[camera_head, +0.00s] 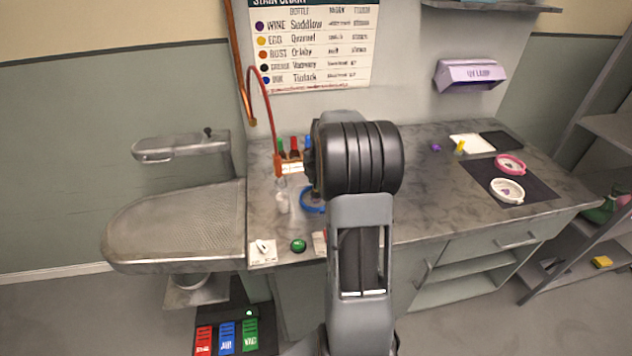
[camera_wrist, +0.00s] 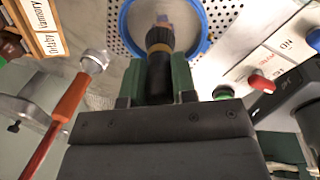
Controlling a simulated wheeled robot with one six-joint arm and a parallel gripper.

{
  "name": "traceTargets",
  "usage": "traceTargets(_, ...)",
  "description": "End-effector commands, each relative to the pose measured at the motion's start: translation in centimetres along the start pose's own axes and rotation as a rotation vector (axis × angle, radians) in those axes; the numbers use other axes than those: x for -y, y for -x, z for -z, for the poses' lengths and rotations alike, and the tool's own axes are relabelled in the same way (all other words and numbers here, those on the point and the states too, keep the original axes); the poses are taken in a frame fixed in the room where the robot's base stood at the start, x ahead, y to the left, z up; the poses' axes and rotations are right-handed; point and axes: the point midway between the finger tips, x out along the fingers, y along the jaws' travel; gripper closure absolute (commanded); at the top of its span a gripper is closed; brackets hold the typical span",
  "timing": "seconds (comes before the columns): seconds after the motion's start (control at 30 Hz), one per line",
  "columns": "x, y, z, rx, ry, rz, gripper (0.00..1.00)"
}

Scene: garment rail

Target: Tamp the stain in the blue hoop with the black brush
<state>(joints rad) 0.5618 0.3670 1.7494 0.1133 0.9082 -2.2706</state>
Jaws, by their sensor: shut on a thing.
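The blue hoop (camera_head: 309,201) lies on the counter, partly hidden behind my arm in the head view. In the wrist view the blue hoop (camera_wrist: 207,43) rings pale cloth with a small brownish and bluish stain (camera_wrist: 176,19) in it. My gripper (camera_wrist: 158,85) is shut on the black brush (camera_wrist: 160,62), which has a tan band near its far end. The brush end lies over the cloth inside the hoop, just below the stain in the picture. I cannot tell whether it touches the cloth. My arm hides the gripper in the head view.
A bottle rack (camera_head: 291,166) stands behind the hoop. An orange-handled tool (camera_wrist: 66,112) is left of the brush in the wrist view. A green button (camera_head: 298,246) is at the counter's front.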

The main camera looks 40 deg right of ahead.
Motion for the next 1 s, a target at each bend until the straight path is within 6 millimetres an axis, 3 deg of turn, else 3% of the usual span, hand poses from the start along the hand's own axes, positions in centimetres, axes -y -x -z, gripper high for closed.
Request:
traceTargets(0.57, -0.8, 5.5, 0.0, 0.000, 0.000, 0.000, 0.98)
traceTargets(1.0, -0.9, 5.7, 0.0, 0.000, 0.000, 0.000, 0.98)
